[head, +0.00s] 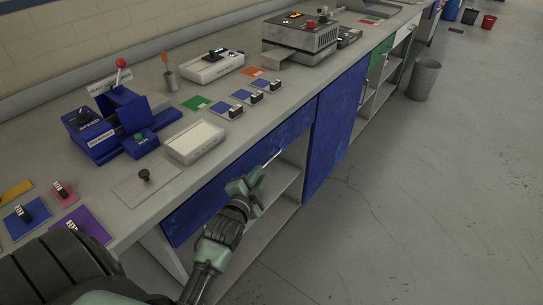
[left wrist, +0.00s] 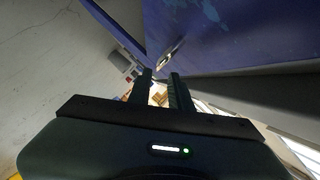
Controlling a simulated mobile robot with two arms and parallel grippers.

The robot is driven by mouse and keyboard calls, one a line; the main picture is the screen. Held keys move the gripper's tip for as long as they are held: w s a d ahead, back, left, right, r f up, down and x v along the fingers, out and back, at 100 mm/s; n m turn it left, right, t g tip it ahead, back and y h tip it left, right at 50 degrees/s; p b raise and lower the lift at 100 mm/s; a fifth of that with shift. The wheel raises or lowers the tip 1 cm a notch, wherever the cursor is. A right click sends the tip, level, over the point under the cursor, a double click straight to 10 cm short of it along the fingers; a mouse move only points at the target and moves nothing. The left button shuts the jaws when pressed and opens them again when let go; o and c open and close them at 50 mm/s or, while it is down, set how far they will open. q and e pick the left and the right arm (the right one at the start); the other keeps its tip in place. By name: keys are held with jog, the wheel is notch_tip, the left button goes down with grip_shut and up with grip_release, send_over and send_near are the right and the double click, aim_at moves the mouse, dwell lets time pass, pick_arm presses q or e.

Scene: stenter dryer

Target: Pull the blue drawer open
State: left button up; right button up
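The blue drawer (head: 200,208) is a long blue front under the worktop edge. It looks flush with the bench. A thin pale handle (head: 273,157) shows near its right part. My left gripper (head: 250,182) is just in front of the drawer front, close to the handle's near end. In the left wrist view the gripper (left wrist: 161,77) has two dark fingers apart with nothing between them. The metal handle (left wrist: 171,52) lies just beyond the fingertips against the blue front (left wrist: 235,35); contact cannot be made out. My right gripper is not in view.
A blue cabinet door (head: 335,130) stands right of the drawer. Open shelves (head: 282,185) lie below the drawer. The worktop holds a blue device (head: 105,125), a white box (head: 194,142) and several labelled plates. The grey floor (head: 430,200) is clear; a bin (head: 423,80) stands farther off.

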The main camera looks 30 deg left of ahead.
aim_at(268, 161)
pick_arm(q)
jog(key=x, duration=0.8)
jog(key=shift+w, duration=0.25)
grip_shut()
dwell(1.1)
